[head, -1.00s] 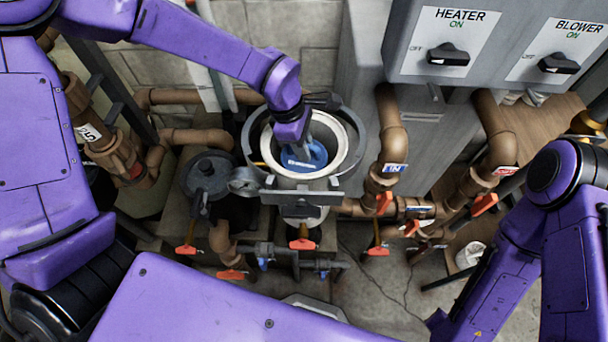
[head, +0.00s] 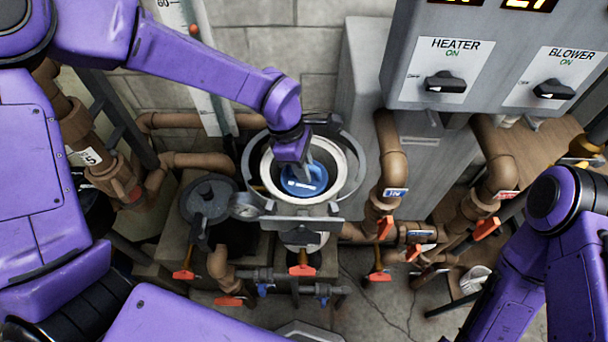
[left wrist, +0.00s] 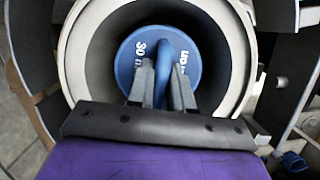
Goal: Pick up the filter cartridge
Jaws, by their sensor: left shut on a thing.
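The filter cartridge (head: 304,181) shows as a blue round top with white lettering, inside the open filter housing (head: 339,165) with a pale rim. In the left wrist view the cartridge's blue top (left wrist: 190,58) carries a raised blue handle. My left gripper (head: 305,166) reaches down into the housing from above. In the left wrist view its two grey fingers (left wrist: 161,85) are shut on that handle. The cartridge's lower body is hidden inside the housing. My right arm is at the right edge; its gripper is out of view.
Brown pipes (head: 391,165) with orange-handled valves stand right and in front. A grey control box (head: 490,60) hangs at upper right. The wall is close behind.

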